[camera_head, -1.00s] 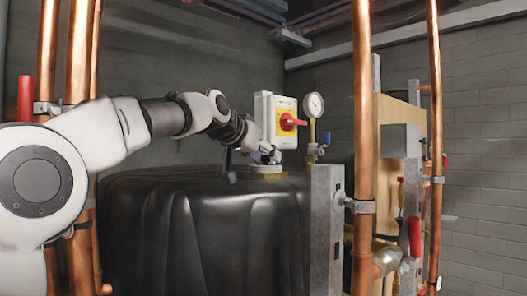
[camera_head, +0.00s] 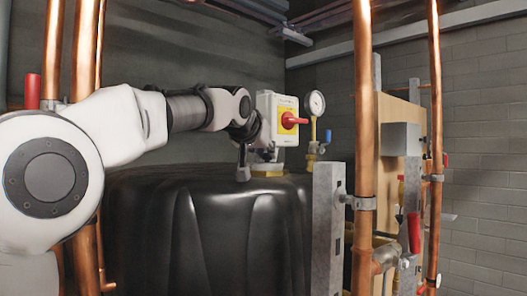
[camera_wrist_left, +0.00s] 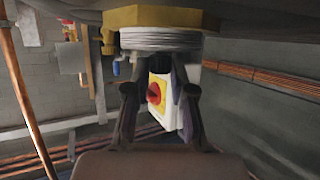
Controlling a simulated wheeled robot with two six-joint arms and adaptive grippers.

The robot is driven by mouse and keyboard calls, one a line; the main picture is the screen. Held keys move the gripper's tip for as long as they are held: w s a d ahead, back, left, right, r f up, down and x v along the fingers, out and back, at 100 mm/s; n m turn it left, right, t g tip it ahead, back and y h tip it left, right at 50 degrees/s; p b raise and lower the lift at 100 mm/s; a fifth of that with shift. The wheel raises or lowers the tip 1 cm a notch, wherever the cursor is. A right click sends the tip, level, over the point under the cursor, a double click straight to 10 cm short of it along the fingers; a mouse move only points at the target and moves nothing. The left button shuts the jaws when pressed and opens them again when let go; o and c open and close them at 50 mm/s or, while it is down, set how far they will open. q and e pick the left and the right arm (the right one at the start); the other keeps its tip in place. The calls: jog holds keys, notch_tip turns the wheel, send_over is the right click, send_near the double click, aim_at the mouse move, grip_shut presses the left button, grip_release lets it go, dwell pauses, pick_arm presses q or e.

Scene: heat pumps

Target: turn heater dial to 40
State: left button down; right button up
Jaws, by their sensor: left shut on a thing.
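The heater (camera_head: 268,171) stands on top of the black tank, with a yellow hex base and a grey cap. In the left wrist view the picture is upside down, and the grey ribbed cap (camera_wrist_left: 160,40) shows at the top under the yellow hex part (camera_wrist_left: 160,16). My left gripper (camera_head: 262,155) is at the top of the heater; in the left wrist view its fingers (camera_wrist_left: 161,68) are closed on the small dial at the cap's end. The dial is mostly hidden by the fingers, and its numbers cannot be read. My right gripper is not in view.
A white switch box with a yellow plate and red rotary switch (camera_head: 290,120) is close behind the gripper. A pressure gauge (camera_head: 316,103) and blue-handled valve (camera_head: 327,137) stand to its right. Copper pipes (camera_head: 364,150) and a metal post (camera_head: 327,230) stand in front.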

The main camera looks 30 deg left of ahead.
pick_arm(q)
jog(key=n+y, duration=0.2)
jog(key=y, duration=0.1)
jog(key=shift+w+d+n+g+b, duration=0.15)
jog(key=shift+d+n+g+b, duration=0.15)
jog(key=shift+g, duration=0.1)
jog(key=shift+d+n+g+y, duration=0.1)
jog(key=shift+n+g+y, duration=0.3)
jog(key=shift+n+y, duration=0.55)
jog(key=shift+w+d+r+n+g+y+p, duration=0.1)
jog(key=shift+n+g+y+p, duration=0.35)
jog(key=shift+n+y, duration=0.2)
jog(key=shift+w+r+n+g+y+p, duration=0.1)
jog(key=shift+n+g+y+p, duration=0.25)
jog(key=shift+n+y+p, duration=0.2)
jog(key=shift+f+n+g+y+p, duration=0.15)
jog(key=shift+n+g+y+p, duration=0.6)
jog(key=shift+n+g+p, duration=0.1)
